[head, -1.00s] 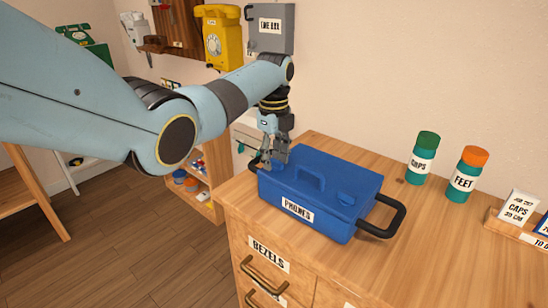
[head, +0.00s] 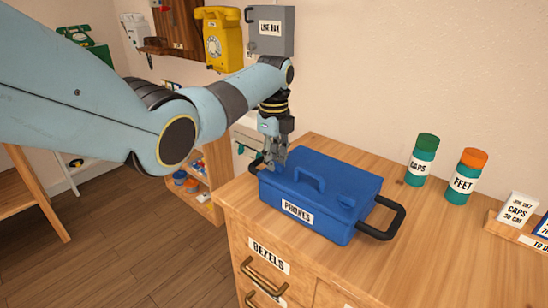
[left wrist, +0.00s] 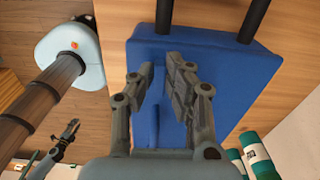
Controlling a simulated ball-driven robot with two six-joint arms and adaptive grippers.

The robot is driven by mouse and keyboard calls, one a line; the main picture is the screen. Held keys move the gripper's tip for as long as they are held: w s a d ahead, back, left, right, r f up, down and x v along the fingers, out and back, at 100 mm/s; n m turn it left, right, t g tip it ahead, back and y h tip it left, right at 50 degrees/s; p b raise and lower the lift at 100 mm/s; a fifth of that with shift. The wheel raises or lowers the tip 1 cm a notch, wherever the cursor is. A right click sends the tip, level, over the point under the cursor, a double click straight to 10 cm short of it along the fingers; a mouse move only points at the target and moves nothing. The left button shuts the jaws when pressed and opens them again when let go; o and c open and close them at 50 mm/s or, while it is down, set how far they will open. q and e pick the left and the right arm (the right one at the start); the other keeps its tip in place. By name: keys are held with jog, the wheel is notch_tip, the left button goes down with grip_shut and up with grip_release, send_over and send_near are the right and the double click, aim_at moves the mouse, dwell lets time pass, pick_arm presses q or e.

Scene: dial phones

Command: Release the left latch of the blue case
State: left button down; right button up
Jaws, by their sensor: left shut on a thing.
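The blue case (head: 318,205), labelled PHONES, lies shut on the wooden cabinet. It has a raised blue handle (head: 309,178) on its lid. My left gripper (head: 275,163) points down at the case's left end. In the left wrist view its two fingers (left wrist: 162,72) stand over the blue lid. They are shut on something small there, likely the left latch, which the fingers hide. The right latch (head: 346,200) shows as a small blue raised piece on the lid. What looks like my right gripper (left wrist: 72,130) is small at lower left in the left wrist view, away from the case.
Black side handles stick out of the case, the right one (head: 386,217) over bare cabinet top (head: 335,149). A green-capped bottle (head: 421,160) and an orange-capped bottle (head: 464,177) stand behind it to the right. A card tray (head: 512,232) lies at far right.

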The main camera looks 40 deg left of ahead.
pick_arm(q)
jog(key=n+p, duration=0.1)
jog(key=n, duration=0.1)
jog(key=n+p, duration=0.1)
jog(key=p, duration=0.1)
jog(key=shift+s+r+n, duration=0.1)
jog(key=shift+r+n, duration=0.1)
jog(key=shift+n, duration=0.2)
jog(key=n+p, duration=0.1)
jog(key=n, duration=0.1)
jog(key=shift+s+n+p, duration=0.1)
jog(key=shift+n+p, duration=0.25)
jog(key=shift+n, duration=0.05)
jog(key=n+p, duration=0.1)
jog(key=n, duration=0.1)
jog(key=shift+d+n, duration=0.1)
jog(key=shift+n, duration=0.2)
jog(key=n, duration=0.2)
jog(key=n+p, duration=0.1)
jog(key=n, duration=0.1)
jog(key=shift+s+d+f+n, duration=0.1)
jog(key=shift+s+d+n, duration=0.05)
jog(key=shift+n, duration=0.15)
jog(key=shift+d+n+p, duration=0.1)
jog(key=shift+n+p, duration=0.5)
jog(key=shift+n, duration=1.2)
jog(key=c, duration=1.4)
grip_release()
